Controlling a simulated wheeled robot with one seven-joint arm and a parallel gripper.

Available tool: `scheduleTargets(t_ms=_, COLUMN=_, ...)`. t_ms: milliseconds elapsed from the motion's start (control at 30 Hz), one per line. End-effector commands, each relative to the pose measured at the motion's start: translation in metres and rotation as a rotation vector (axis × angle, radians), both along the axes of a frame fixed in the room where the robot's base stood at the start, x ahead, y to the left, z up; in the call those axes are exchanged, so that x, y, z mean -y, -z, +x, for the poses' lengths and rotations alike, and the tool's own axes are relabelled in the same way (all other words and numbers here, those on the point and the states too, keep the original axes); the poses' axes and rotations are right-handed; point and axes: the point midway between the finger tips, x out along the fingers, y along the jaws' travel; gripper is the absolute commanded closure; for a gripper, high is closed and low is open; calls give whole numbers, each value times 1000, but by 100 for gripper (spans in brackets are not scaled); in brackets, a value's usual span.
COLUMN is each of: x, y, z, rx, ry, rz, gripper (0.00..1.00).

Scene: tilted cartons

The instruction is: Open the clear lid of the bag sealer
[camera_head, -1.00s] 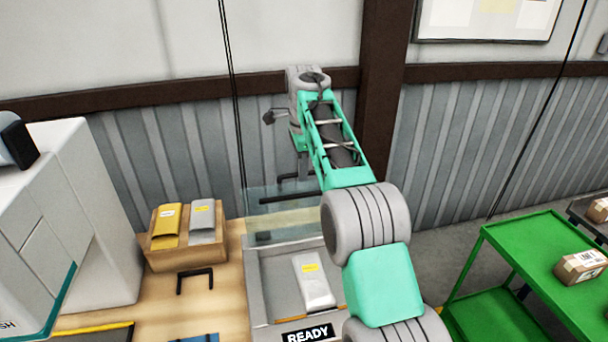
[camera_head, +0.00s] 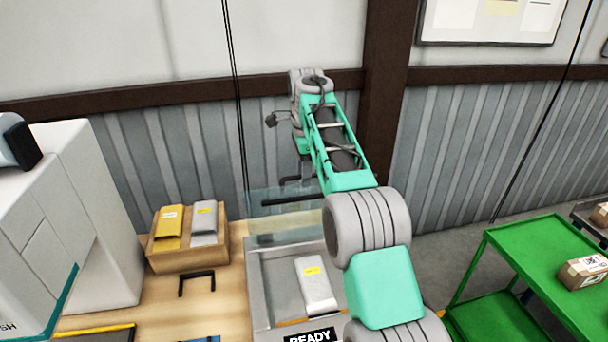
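The bag sealer (camera_head: 262,300) is a grey machine with a "READY" sign at its front, at the bottom centre. Its clear lid (camera_head: 285,228) stands raised at the back of the machine, showing as a greenish see-through panel. A dark bar (camera_head: 290,200) runs across the lid near its top. A pale pouch with a yellow label (camera_head: 315,285) lies in the sealer bed. My gripper (camera_head: 292,181) is behind the lid's upper edge, close to the dark bar. Whether it touches the lid, and whether its fingers are open, I cannot tell. My arm hides the sealer's right side.
A wooden box (camera_head: 190,258) with yellow and grey pouches stands left of the sealer. A black handle-shaped piece (camera_head: 197,275) is in front of it. A large white machine (camera_head: 75,210) is at far left. A green cart (camera_head: 530,260) with cartons is at right. A corrugated wall is behind.

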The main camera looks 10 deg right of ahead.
Motion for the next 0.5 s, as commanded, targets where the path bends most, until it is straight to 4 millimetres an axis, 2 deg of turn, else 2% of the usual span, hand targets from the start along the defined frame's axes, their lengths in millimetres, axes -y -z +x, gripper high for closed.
scheduleTargets(t_ms=167, x=-1, y=-26, z=1, rx=5, ry=-1, rz=0, gripper=66)
scheduleTargets(t_ms=467, x=0, y=-87, z=-50, rx=5, ry=-1, rz=0, gripper=66)
scheduleTargets(t_ms=500, x=1, y=-88, z=-61, rx=5, ry=-1, rz=0, gripper=66)
